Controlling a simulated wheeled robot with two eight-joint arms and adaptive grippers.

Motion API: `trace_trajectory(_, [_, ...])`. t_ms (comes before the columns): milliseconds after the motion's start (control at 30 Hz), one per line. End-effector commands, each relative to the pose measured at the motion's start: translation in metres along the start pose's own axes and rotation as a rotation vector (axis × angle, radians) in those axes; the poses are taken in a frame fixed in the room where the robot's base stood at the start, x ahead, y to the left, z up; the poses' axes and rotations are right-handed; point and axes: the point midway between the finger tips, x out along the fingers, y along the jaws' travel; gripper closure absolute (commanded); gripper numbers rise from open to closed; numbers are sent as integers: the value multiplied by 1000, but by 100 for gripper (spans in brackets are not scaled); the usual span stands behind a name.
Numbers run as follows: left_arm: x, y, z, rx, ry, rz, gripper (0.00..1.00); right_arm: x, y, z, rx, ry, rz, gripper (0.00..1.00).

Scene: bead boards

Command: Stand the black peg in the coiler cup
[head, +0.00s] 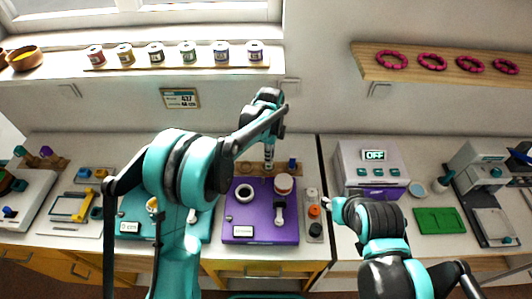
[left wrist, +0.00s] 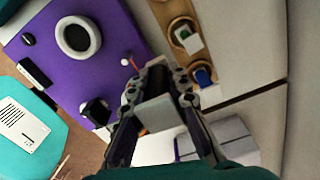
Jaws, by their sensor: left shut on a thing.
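A purple board (head: 262,229) stands mid-counter and shows in the left wrist view (left wrist: 35,60). On it is a pale ring-shaped cup (head: 245,193) with a dark middle, which I take for the coiler cup; it shows at the upper left of the left wrist view (left wrist: 78,37). My left gripper (head: 269,158) points down over the wooden peg strip behind the board. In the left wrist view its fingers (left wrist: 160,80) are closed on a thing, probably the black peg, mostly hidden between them. The cup is apart from this gripper.
A grey box (head: 370,165) reading OFF stands to the right.

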Motion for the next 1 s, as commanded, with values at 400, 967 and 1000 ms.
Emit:
trace_trajectory(400, [-27, 108, 53, -3, 0, 0, 100, -1, 0, -1, 0, 0, 0, 60])
trace_trajectory(967, [7, 121, 57, 0, 0, 0, 100, 21, 0, 15, 0, 0, 0, 60])
trace_trajectory(1000, [12, 121, 57, 0, 0, 0, 100, 24, 0, 17, 0, 0, 0, 60])
